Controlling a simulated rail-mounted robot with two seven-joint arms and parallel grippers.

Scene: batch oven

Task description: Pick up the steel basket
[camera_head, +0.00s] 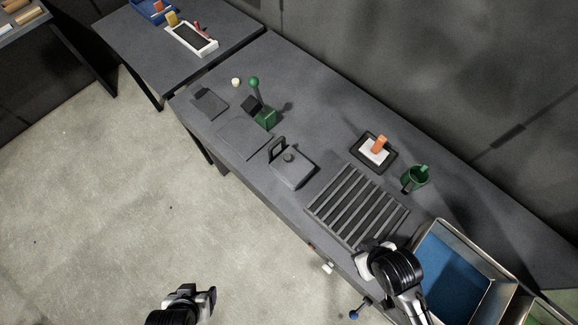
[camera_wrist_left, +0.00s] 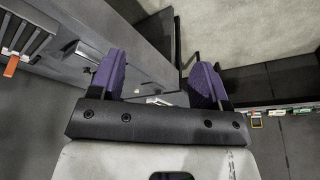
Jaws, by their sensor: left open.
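I cannot make out a thing that is clearly the steel basket. A low grey box (camera_head: 295,172) with an upright dark handle and a small knob on top stands on the bench, but I cannot tell if it is the basket. My left gripper (camera_head: 193,292) is low in the head view, over the floor and apart from the bench. In the left wrist view its purple-padded fingers (camera_wrist_left: 160,75) are spread, with nothing held between them. My right gripper (camera_head: 370,257) is by the bench's front edge near the slatted rack; its fingertips are unclear.
The slatted rack (camera_head: 336,207) is on the bench right of the grey box. Behind it are a dark tray (camera_head: 358,151) with an orange piece and a green cup (camera_head: 414,180). A blue-lined bin (camera_head: 451,270) is lower right. Open floor (camera_head: 110,210) lies left.

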